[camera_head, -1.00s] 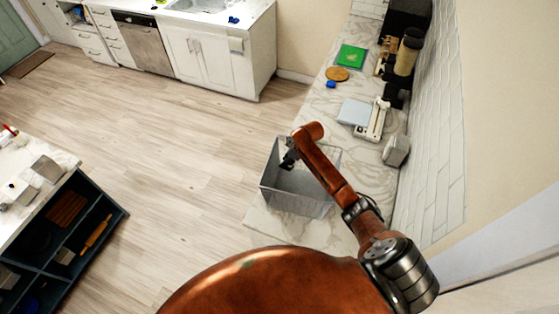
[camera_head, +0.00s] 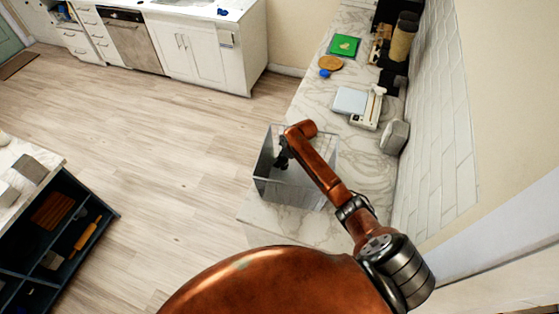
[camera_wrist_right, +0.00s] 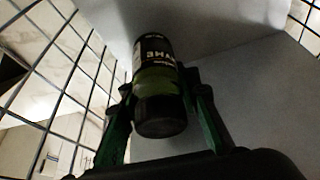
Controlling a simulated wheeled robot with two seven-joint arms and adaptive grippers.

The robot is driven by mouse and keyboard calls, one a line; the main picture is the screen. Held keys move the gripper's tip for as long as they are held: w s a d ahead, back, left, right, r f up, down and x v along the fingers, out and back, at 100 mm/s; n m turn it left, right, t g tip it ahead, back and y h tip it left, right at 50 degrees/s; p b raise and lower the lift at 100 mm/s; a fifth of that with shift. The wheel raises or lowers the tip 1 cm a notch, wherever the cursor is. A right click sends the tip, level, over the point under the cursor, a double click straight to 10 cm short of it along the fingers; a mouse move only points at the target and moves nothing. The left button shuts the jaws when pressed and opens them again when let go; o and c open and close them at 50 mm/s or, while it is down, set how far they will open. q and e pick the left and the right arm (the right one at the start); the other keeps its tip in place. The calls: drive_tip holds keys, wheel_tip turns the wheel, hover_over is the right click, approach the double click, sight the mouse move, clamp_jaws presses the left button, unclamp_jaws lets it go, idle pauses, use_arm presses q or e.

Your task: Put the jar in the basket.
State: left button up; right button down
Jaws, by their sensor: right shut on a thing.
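The jar (camera_wrist_right: 158,88), dark with a green band and a white-lettered label, is between the fingers of my right gripper (camera_wrist_right: 161,112) in the right wrist view. The gripper is shut on it. In the head view my right gripper (camera_head: 281,160) reaches down into the grey basket (camera_head: 290,192), near its left side; the jar cannot be made out there. The basket's wire mesh wall (camera_wrist_right: 72,62) shows close beside the jar in the wrist view. Whether the jar touches the basket floor is unclear. My left gripper is not in view.
The basket stands on a marble counter (camera_head: 320,105) along the tiled wall. A white scale-like device (camera_head: 367,110), a grey block (camera_head: 394,137), a green item (camera_head: 344,46) and a round wooden board (camera_head: 331,63) lie further back. Open floor (camera_head: 170,165) lies left.

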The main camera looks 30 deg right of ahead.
drive_tip(key=shift+f, duration=0.5)
idle(0.4)
drive_tip(key=c, duration=1.4)
unclamp_jaws()
